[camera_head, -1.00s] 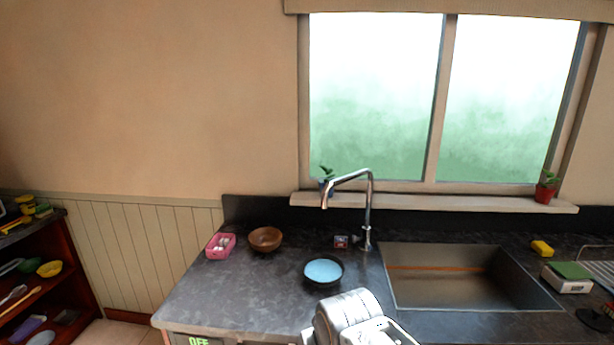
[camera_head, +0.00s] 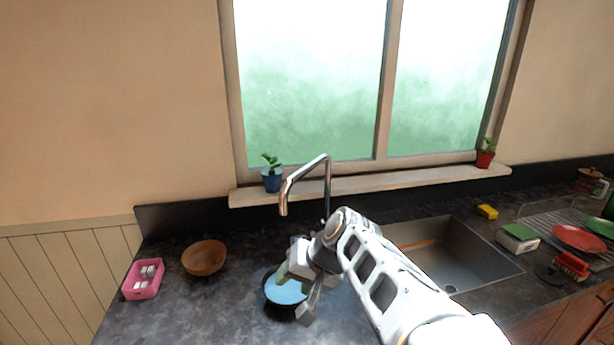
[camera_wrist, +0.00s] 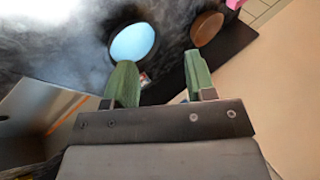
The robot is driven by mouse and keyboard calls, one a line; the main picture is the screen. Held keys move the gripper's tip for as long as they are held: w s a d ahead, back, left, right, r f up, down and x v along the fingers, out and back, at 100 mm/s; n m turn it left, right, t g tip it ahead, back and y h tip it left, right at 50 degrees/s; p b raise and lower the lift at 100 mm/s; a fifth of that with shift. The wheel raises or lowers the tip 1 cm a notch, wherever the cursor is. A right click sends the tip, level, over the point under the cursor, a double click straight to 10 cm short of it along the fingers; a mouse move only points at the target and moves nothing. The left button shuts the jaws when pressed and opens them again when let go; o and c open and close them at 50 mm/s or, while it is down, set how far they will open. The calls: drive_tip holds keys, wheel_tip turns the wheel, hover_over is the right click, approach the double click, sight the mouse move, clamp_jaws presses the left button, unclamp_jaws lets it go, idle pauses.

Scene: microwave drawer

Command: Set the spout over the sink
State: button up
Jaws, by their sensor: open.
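The chrome spout (camera_head: 306,168) rises behind the counter and bends to the left. Its tip hangs over the counter to the left of the sink (camera_head: 494,266), not over the basin. The tap's base is hidden behind my arm. My gripper (camera_head: 294,290) is open and empty, in front of the spout and lower, over the blue-centred dark dish in the picture. In the wrist view my gripper's green fingers (camera_wrist: 160,74) stand apart with nothing between them. The sink shows at that view's left edge (camera_wrist: 30,108); I cannot make out the spout there.
The dark dish (camera_head: 285,291) lies beneath my gripper in the picture. A wooden bowl (camera_head: 204,257) and pink basket (camera_head: 143,279) are to the left. A blue plant pot (camera_head: 272,180) stands on the sill behind the spout. A yellow sponge (camera_head: 487,211) is behind the sink.

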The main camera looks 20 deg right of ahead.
drive_tip(key=w+d+r+m+t+y+b, duration=0.2)
drive_tip(key=w+d+r+m+t+y, duration=0.2)
drive_tip(key=w+d+r+m+t, duration=0.25)
drive_tip(key=m+t+b, duration=0.1)
drive_tip(key=m+t, duration=0.1)
drive_tip(key=t, duration=0.2)
approach(307, 172)
drive_tip(key=shift+t+h, duration=0.25)
drive_tip(key=shift+h, duration=0.15)
drive_tip(key=p+x, duration=0.1)
drive_tip(key=x, duration=0.2)
drive_tip(key=p+x, duration=0.1)
drive_tip(key=x, duration=0.2)
drive_tip(key=p+x, duration=0.1)
drive_tip(key=x, duration=0.2)
drive_tip(key=shift+a+p, duration=0.35)
drive_tip(key=shift+p, duration=0.05)
drive_tip(key=shift+x, duration=0.95)
drive_tip(key=shift+f, duration=0.15)
clamp_jaws()
